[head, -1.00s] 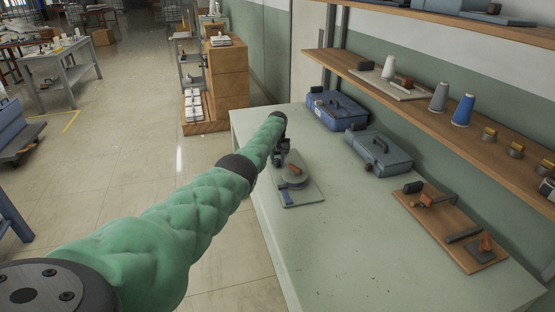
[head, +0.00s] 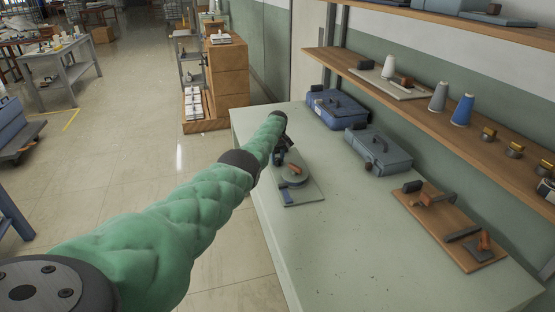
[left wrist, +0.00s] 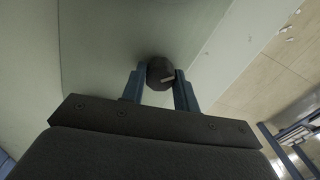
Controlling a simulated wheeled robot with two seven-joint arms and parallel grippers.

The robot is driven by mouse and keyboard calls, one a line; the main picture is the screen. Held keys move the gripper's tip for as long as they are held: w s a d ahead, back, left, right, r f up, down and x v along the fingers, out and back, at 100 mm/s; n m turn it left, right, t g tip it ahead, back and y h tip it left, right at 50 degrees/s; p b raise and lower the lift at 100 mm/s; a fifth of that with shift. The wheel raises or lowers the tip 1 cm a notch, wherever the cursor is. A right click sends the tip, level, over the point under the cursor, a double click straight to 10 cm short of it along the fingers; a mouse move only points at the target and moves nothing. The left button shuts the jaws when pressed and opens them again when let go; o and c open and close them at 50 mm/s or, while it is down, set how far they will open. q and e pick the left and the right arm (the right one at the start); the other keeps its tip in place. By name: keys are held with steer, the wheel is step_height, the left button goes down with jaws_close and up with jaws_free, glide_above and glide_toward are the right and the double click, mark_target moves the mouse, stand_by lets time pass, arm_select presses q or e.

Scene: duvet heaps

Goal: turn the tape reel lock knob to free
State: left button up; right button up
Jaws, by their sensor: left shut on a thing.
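The tape reel device (head: 303,188) is a pale board with a round grey reel and an orange-brown piece on it, near the left edge of the pale green table. My left gripper (head: 281,153) is at the back left of that board, largely hidden by my green-sleeved arm. In the left wrist view, my left gripper (left wrist: 159,89) is shut on a dark round knob (left wrist: 159,68) with a light mark on its face, one blue finger on each side. In the head view the knob is hidden. My right gripper is not in view.
A blue case (head: 336,109) and a grey-blue case (head: 379,150) stand behind on the table (head: 345,255). A wooden board (head: 450,226) with tools lies at the right. A wooden shelf (head: 430,93) with spools hangs above. The table's front middle is clear.

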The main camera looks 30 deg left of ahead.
mark_target(277, 159)
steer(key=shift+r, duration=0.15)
arm_select(q)
steer(key=o, duration=1)
steer(key=shift+r, duration=0.55)
step_height(277, 159, up, 4)
steer(key=shift+f, duration=0.25)
step_height(277, 159, up, 3)
steer(key=shift+r, duration=0.1)
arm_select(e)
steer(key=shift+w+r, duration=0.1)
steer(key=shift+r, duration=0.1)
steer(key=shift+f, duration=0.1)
